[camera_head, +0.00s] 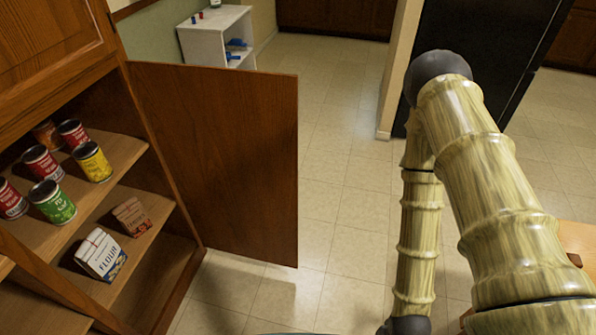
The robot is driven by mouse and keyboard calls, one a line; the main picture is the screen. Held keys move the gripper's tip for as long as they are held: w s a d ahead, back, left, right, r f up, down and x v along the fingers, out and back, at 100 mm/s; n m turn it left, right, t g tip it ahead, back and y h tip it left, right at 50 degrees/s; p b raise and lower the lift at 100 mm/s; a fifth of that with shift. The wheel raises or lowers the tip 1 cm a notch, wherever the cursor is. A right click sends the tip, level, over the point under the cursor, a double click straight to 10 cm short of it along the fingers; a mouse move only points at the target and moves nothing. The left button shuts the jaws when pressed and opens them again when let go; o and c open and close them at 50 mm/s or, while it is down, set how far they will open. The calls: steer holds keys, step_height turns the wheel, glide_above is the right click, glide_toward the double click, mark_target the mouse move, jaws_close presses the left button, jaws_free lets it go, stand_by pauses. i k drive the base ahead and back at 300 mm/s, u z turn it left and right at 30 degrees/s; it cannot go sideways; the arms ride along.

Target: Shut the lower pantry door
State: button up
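The lower pantry door (230,160) is a flat brown wood panel standing wide open. It swings out to the right from the upright edge of the pantry (160,180), so the shelves inside are exposed. My arm, with its bamboo-like links, stands on the right side of the view, apart from the door in the picture, with floor showing between them. My gripper is not in view; the arm runs out of the frame at the bottom.
The pantry shelves hold several cans, including a green can (52,202) and a yellow can (93,162), plus a flour bag (101,256) and a small box (131,217). A white shelf unit (207,45) stands behind the door. Tiled floor (340,200) is clear right of the door.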

mark_target(226, 139)
steer(key=z, duration=0.8)
steer(key=i, duration=3.15)
steer(key=u, duration=3.85)
